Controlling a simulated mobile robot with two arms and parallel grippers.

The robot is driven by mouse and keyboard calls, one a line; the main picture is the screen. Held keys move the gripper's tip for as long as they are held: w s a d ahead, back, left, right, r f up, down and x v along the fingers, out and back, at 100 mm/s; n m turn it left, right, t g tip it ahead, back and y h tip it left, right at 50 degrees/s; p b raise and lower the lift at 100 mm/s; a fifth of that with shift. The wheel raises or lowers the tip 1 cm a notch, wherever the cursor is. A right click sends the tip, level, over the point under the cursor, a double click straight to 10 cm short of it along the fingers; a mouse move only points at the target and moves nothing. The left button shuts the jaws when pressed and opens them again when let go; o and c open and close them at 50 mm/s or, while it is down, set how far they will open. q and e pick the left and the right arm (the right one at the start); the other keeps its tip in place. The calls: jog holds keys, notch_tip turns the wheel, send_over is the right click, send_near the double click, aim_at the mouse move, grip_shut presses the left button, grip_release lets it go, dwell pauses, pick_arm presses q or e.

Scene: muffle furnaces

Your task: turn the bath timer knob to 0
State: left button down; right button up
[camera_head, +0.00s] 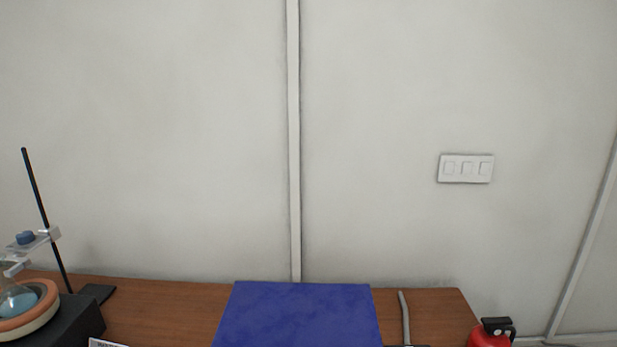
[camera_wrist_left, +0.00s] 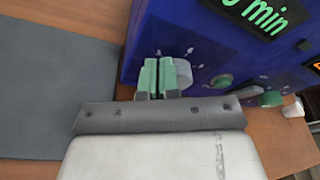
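The blue bath unit (camera_head: 300,315) stands on the wooden table in the head view, cut off by the bottom edge. In the left wrist view its blue front panel (camera_wrist_left: 205,45) carries a green display (camera_wrist_left: 262,14) reading "min", with its number partly cut off. A grey knob (camera_wrist_left: 184,74) with white marks around it is below the display, partly hidden by my fingers. My left gripper (camera_wrist_left: 159,77) has its green-padded fingers close together, beside and overlapping the knob. I see nothing gripped between them. My right gripper is in neither view.
Two green knobs (camera_wrist_left: 222,80) (camera_wrist_left: 270,98) are farther along the panel. A white cup (camera_wrist_left: 293,107) stands on the table (camera_wrist_left: 270,140). A heater with flask (camera_head: 70,320) is at left and a red extinguisher (camera_head: 490,338) at lower right.

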pick_arm(q)
jog(key=shift+w+a+r, duration=0.1)
jog(key=shift+w+r, duration=0.05)
jog(key=shift+w, duration=0.05)
jog(key=s, duration=0.5)
jog(key=shift+s+a+f+b, duration=0.15)
jog(key=shift+f+b, duration=0.1)
jog(key=shift+b, duration=0.1)
jog(key=shift+s, duration=0.1)
